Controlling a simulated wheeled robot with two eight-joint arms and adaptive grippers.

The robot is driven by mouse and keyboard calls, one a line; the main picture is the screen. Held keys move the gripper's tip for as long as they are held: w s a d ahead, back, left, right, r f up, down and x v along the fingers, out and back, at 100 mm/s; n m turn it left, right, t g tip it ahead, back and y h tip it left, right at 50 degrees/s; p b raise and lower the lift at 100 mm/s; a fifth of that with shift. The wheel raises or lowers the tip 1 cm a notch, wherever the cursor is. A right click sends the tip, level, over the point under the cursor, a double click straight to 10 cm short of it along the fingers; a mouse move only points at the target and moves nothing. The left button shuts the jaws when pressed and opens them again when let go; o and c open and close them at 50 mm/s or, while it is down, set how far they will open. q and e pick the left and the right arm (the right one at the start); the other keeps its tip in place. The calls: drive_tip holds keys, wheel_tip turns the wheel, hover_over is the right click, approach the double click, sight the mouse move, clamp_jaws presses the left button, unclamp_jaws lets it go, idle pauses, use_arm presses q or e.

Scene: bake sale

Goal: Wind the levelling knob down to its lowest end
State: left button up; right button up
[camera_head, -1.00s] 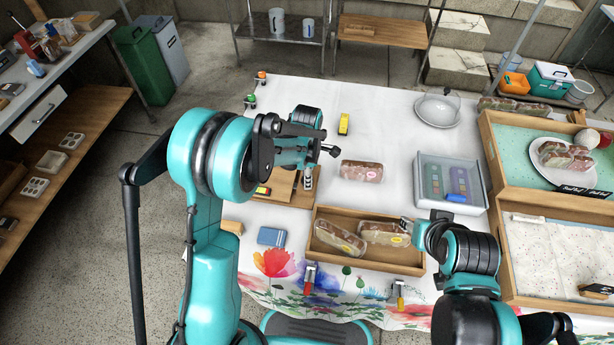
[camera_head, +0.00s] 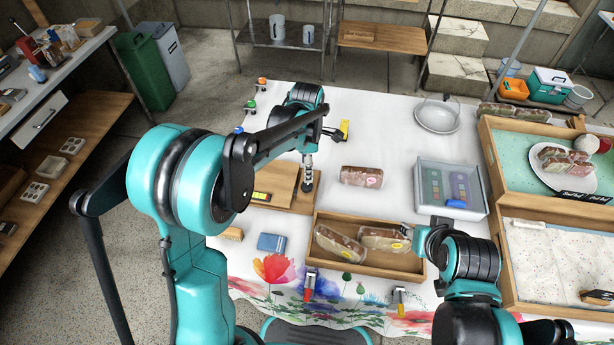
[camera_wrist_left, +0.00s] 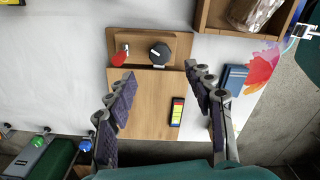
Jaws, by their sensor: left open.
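The dark round levelling knob (camera_wrist_left: 160,50) sits on a raised wooden strip at the end of a wooden board (camera_wrist_left: 148,108) in the left wrist view. A red part (camera_wrist_left: 122,56) is left of it. A small coloured strip (camera_wrist_left: 177,112) lies on the board. My left gripper (camera_wrist_left: 160,72) is open and empty, its fingers on either side of the board and apart from the knob. In the head view this gripper (camera_head: 307,180) points down at the board's right end, and I cannot pick out the knob there. My right gripper (camera_head: 408,230) is near the loaf tray; its jaws are unclear.
A wooden tray (camera_head: 375,268) with two wrapped loaves stands right of the board. Another loaf (camera_head: 361,176) lies behind it. A blue box (camera_head: 272,243) is in front of the board. A clear bin (camera_head: 450,208) is further right.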

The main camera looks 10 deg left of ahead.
use_arm(q)
drive_tip(key=shift+r, duration=1.75)
